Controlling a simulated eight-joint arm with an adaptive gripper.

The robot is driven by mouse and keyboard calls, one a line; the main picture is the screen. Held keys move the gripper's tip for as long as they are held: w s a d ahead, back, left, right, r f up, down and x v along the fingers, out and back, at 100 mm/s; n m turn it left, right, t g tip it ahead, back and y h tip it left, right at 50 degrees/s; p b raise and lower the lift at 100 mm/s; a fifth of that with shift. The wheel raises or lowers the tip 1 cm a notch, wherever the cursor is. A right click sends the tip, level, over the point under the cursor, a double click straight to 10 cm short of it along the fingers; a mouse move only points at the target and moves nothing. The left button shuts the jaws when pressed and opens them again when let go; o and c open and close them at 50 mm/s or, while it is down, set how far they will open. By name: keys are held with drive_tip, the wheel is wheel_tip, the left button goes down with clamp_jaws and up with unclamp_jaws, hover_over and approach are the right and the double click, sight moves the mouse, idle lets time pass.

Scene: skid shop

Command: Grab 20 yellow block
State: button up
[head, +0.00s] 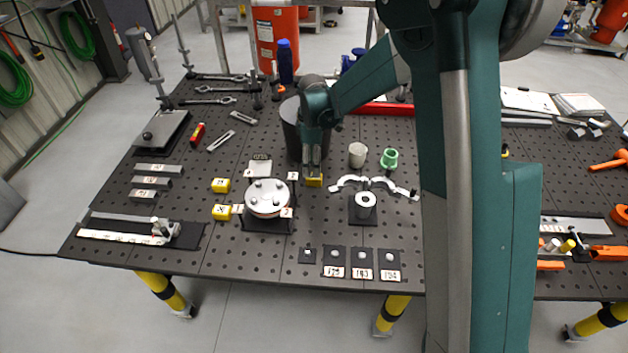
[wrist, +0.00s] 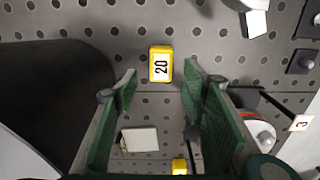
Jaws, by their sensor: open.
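The yellow block with a white label reading 20 (wrist: 161,65) lies on the perforated dark table. In the head view the yellow block (head: 314,181) sits just below my gripper (head: 313,164), partly hidden by it. In the wrist view my gripper (wrist: 160,85) is open, with its two green fingers apart. The block shows in the gap between the fingertips, slightly beyond them, and I see no contact. Nothing is held.
A dark cylinder (head: 291,132) stands close to my gripper's left. A round fixture with numbered tags (head: 266,198) stands left of the block. Two other yellow blocks, one upper (head: 220,185) and one lower (head: 221,212), lie farther left. A grey clamp assembly (head: 365,205) stands to the right.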

sight(314, 180)
drive_tip(key=shift+f, duration=0.7)
drive_tip(key=shift+s+d+f, duration=0.1)
drive_tip(key=shift+f, duration=1.2)
drive_tip(key=shift+d+f, duration=0.1)
drive_tip(key=shift+f, duration=1.2)
drive_tip(key=shift+c, duration=0.5)
drive_tip(key=c, duration=0.9)
